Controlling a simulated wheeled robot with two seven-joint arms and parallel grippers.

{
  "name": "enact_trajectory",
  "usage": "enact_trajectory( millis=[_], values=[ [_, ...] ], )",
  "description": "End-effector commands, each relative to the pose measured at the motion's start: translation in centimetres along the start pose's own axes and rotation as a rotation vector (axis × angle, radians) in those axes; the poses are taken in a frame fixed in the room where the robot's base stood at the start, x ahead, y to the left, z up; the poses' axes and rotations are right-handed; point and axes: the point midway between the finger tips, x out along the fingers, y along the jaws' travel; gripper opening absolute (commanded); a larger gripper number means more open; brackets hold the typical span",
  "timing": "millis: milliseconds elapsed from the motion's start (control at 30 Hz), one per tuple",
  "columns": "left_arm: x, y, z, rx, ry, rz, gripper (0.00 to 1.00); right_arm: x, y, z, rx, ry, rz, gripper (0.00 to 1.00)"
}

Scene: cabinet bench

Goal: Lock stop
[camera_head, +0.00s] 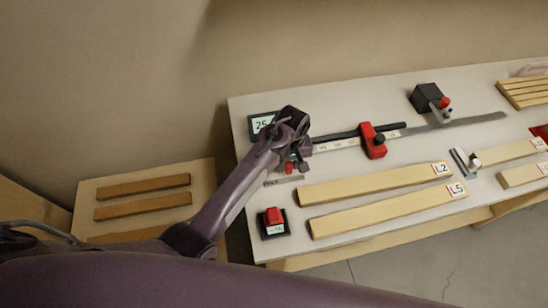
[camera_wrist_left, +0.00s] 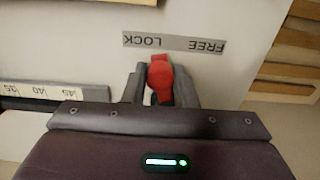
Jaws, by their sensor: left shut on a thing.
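My left gripper (camera_head: 290,160) is over the left end of the bench, by the end of the scale rail (camera_head: 337,144). In the left wrist view its fingers (camera_wrist_left: 160,90) are shut on a small red lever (camera_wrist_left: 160,75), one finger on each side. A strip label reading FREE and LOCK (camera_wrist_left: 174,43) lies just beyond the lever, upside down in this view. I cannot tell for sure which word the lever points to. A red stop block (camera_head: 373,140) with a dark knob sits on the rail. My right gripper is not in view.
A small display (camera_head: 262,124) stands behind my left gripper. A red button box (camera_head: 273,222) is at the front left. Boards L2 (camera_head: 375,185) and L5 (camera_head: 385,211) lie in front of the rail. A black box (camera_head: 427,97) stands behind. Brown strips (camera_head: 143,186) lie on a side table.

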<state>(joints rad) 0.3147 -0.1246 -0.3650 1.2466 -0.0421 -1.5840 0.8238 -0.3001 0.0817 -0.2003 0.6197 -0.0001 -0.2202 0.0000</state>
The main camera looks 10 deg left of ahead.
Motion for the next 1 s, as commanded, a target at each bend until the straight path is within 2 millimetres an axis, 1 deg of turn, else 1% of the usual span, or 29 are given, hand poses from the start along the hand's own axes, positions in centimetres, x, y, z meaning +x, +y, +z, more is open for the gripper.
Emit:
enact_trajectory(
  millis=[367, 733, 1000],
  values=[
    [0.0, 0.2, -0.1, 0.001, 0.0, 0.001, 0.19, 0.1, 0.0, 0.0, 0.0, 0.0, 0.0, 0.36],
    [0.1, 1.9, -0.7, 0.001, 0.001, 0.001, 0.19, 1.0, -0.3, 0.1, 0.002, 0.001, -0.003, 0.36],
    [0.0, 1.9, -0.7, 0.001, 0.0, 0.0, 0.19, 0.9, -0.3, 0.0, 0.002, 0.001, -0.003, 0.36]
  ],
)
